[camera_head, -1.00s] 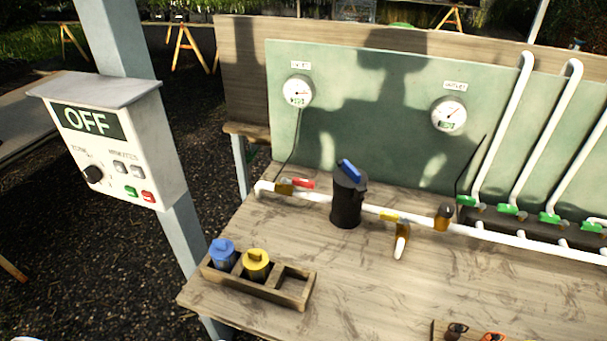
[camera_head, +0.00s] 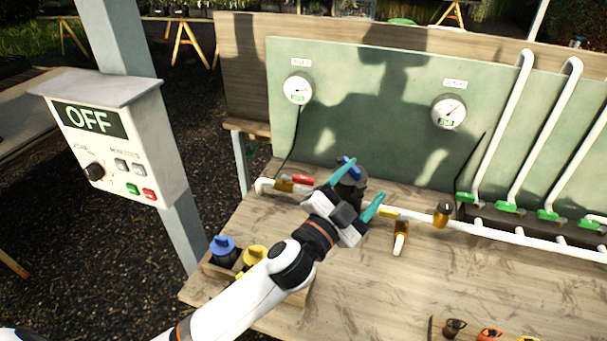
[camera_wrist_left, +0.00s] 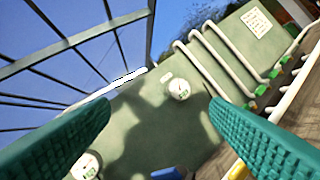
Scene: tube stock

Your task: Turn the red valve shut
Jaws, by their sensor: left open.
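The red valve handle (camera_head: 303,180) lies along the white pipe at the back left of the bench, on a brass body (camera_head: 284,186). My left gripper (camera_head: 361,183) is open and empty, to the right of the red handle and apart from it in the picture. Its teal fingers are in front of the black filter housing (camera_head: 357,201) with a blue handle (camera_head: 349,166), hiding part of it. In the left wrist view the open fingers (camera_wrist_left: 160,106) spread wide, with the green panel beyond them. The red handle does not show there. My right gripper is not in view.
Yellow-handled valve (camera_head: 389,212) sits right of the housing. A wooden holder has blue (camera_head: 223,249) and yellow (camera_head: 255,258) capped cartridges, partly behind my arm. A control box (camera_head: 115,140) reads OFF. Two gauges (camera_head: 298,89) (camera_head: 448,111) hang on the green panel.

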